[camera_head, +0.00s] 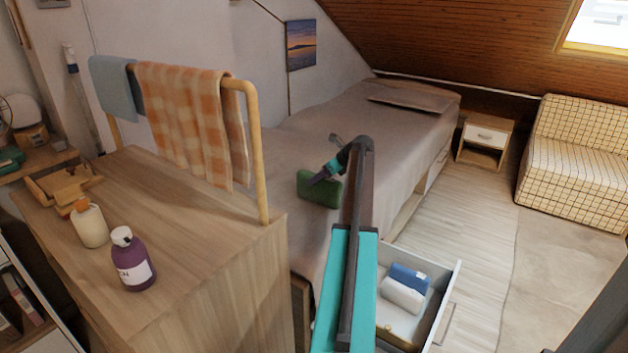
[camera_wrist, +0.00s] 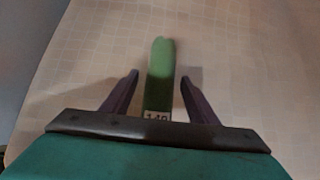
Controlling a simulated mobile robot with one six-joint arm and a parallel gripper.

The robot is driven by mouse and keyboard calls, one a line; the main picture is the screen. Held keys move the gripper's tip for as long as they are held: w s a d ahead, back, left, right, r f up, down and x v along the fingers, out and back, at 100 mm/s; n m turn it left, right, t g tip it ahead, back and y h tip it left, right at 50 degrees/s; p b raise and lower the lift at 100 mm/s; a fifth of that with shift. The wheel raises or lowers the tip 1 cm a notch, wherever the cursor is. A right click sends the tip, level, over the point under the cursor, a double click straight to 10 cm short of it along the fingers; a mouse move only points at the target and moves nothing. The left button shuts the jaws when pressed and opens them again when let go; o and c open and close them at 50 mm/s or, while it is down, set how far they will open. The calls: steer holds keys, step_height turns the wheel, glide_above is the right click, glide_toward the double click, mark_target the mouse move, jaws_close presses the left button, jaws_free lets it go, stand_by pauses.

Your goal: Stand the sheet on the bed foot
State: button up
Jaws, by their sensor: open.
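The green folded sheet (camera_head: 319,189) rests on the near end of the bed (camera_head: 318,133), its foot, and appears to stand on edge. In the wrist view the sheet (camera_wrist: 160,75) shows as a narrow green strip with a white label reading 140 at its near end. My gripper (camera_head: 314,182) is at the sheet, partly in front of it. In the wrist view the two dark fingers of my gripper (camera_wrist: 160,78) are spread, one on each side of the sheet, with a visible gap on both sides.
An open drawer (camera_head: 447,312) under the bed holds a blue roll (camera_head: 410,278) and a white roll (camera_head: 401,295). A wooden dresser (camera_head: 190,255) with bottles and a towel rail (camera_head: 257,150) stands at left. Floor at right (camera_head: 480,220) is clear.

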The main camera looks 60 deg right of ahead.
mark_target(332, 180)
steer(key=p+v, duration=0.1)
steer(key=v, duration=0.7)
steer(key=shift+s+r, duration=0.2)
stand_by(0.5)
